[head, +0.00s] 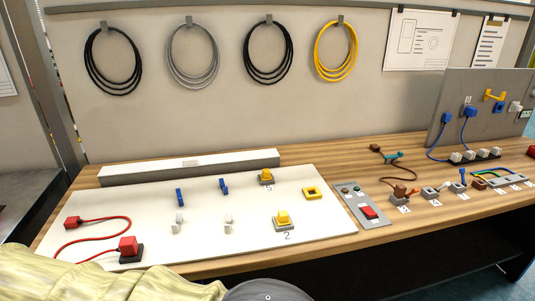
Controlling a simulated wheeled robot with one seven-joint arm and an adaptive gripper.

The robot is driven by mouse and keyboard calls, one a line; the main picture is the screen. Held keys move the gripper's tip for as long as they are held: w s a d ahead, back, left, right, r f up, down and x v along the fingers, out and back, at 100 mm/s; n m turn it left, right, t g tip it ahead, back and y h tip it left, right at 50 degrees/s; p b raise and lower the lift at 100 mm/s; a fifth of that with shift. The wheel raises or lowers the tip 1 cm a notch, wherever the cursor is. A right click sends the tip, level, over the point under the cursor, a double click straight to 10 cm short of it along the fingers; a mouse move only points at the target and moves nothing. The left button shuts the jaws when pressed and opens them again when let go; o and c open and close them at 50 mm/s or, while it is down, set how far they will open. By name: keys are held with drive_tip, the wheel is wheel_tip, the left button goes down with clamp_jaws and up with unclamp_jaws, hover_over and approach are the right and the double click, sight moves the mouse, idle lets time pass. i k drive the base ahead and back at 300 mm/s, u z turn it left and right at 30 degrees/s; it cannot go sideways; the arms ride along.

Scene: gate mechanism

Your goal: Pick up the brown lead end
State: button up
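A small dark brown lead end (375,148) lies on the wooden bench right of centre, towards the back. A thin dark cable runs from it towards a teal clip-like piece (394,156). Another brown plug-like piece (400,191) sits at a grey block in front, beside the panel with the red switch. A further brown piece (479,184) sits farther right, by coloured wires. Which brown piece the task means cannot be told for certain. My gripper is not in view.
A white board (330,222) carries a red lead (100,220), blue and white pieces and yellow blocks. The grey switch panel (360,196) lies beside it. An upright grey panel (485,105) with blue leads stands at right.

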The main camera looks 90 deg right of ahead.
sight(400, 189)
drive_tip(key=z, duration=0.05)
drive_tip(key=i, duration=0.6)
drive_tip(key=z, duration=3.65)
